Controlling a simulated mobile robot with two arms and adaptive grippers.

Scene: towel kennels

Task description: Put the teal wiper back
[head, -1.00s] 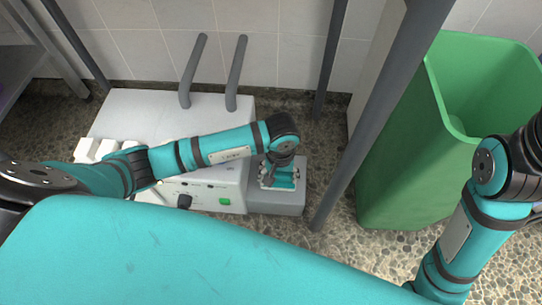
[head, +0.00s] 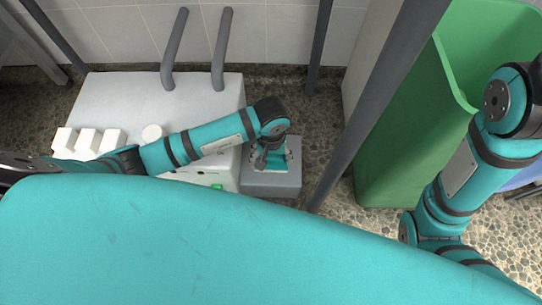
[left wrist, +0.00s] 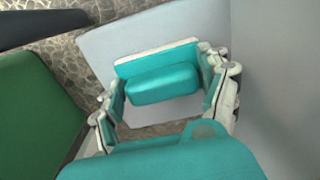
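The teal wiper (left wrist: 162,84), a rounded teal block in front of a teal plate with a white edge, lies between the fingers of my left gripper (left wrist: 165,95) in the left wrist view. The fingers sit close at both its ends; I cannot tell whether they press on it. In the head view my left gripper (head: 272,158) points down over a small grey box (head: 270,185) beside the white machine (head: 130,95). The wiper is mostly hidden there by the fingers. My right arm is at the right edge; its gripper is out of view.
A tall green bin (head: 400,150) stands to the right, behind a slanted grey post (head: 372,105). Two grey pipes (head: 222,50) rise from the machine's back. Dark pebbled floor shows around.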

